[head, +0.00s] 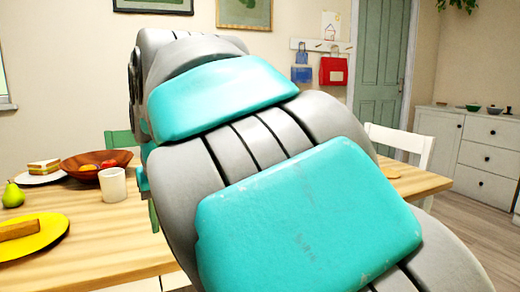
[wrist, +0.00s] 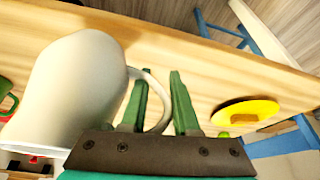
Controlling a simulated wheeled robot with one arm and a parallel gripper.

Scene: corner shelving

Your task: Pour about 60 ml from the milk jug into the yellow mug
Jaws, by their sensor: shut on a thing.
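The white milk jug (wrist: 78,85) fills the left of the wrist view, tilted in the picture. Its handle (wrist: 163,88) reaches between the green fingers of my gripper (wrist: 160,80), which is shut on it. I cannot see the jug's inside or any milk. No yellow mug shows in either view. In the head view my own arm covers the middle and hides my gripper and the jug.
The wooden table (head: 100,235) carries a yellow plate (head: 55,238) with a brown item, a green pear (head: 13,195), a white cup (head: 113,184), a brown fruit bowl (head: 75,167) and a sandwich (head: 43,166). A white chair (head: 405,145) stands behind at right.

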